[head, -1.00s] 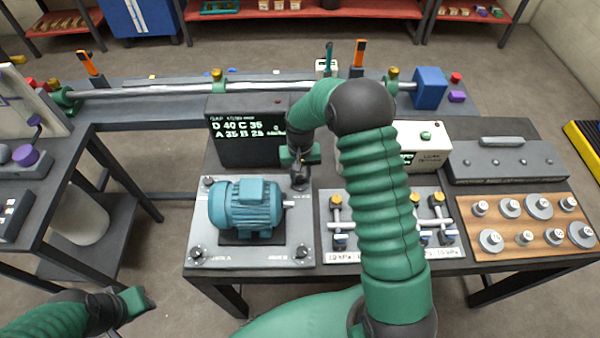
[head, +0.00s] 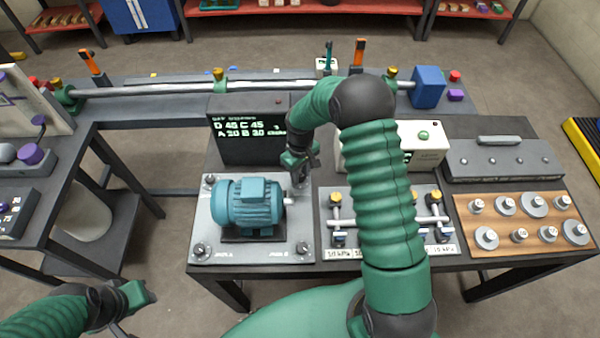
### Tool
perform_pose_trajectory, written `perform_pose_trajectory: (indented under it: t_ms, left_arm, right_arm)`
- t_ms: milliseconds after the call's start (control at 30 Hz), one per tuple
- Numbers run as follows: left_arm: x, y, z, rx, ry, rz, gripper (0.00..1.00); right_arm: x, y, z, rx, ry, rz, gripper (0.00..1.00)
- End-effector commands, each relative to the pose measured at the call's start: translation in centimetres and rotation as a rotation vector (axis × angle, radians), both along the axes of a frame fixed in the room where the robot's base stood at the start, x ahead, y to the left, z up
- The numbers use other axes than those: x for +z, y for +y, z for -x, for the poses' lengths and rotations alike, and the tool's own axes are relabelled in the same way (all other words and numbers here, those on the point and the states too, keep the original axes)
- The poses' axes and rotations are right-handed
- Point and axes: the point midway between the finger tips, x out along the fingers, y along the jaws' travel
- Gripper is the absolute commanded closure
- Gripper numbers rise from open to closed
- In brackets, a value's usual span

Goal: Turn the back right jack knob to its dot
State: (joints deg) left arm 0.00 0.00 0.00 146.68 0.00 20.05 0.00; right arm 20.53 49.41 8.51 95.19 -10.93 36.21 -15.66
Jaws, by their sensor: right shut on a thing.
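The teal motor (head: 248,203) sits on a grey plate (head: 245,255) with a jack knob at each corner. My right gripper (head: 300,174) points down at the back right corner and is shut on the back right jack knob. The gripper hides most of that knob and its dot.
A dark display (head: 247,140) with green readings stands behind the motor. To the right are a valve rack (head: 340,215), partly behind my right arm, and a wooden board (head: 500,236) with several metal weights. A long shaft (head: 165,90) lies on the rear bench.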

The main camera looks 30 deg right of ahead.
Motion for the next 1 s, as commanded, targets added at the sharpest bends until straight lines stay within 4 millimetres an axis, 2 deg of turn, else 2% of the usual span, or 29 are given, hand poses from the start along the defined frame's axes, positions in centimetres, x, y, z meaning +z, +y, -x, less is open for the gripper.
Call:
perform_pose_trajectory:
  t_ms: [367, 400, 567, 867, 1000]
  left_arm:
    - [0.0, 0.0, 0.0, 0.000, 0.000, 0.000, 0.64]
    - [0.0, 0.0, 0.0, 0.000, 0.000, 0.000, 0.64]
    - [0.0, 0.0, 0.0, 0.000, 0.000, 0.000, 0.64]
    - [0.0, 0.0, 0.0, 0.000, 0.000, 0.000, 0.64]
    - [-0.1, 0.0, 0.0, 0.000, 0.000, 0.000, 0.64]
  right_arm:
    - [0.1, -0.1, -0.2, 0.004, -0.006, 0.002, 1.00]
    - [0.1, -0.1, -0.2, 0.004, -0.006, 0.002, 0.70]
    - [0.1, -0.1, -0.1, 0.004, -0.004, 0.001, 0.50]
    - [0.1, -0.1, -0.1, 0.004, -0.002, 0.001, 0.50]
    - [1.7, -0.1, -0.2, 0.004, -0.006, 0.002, 0.50]
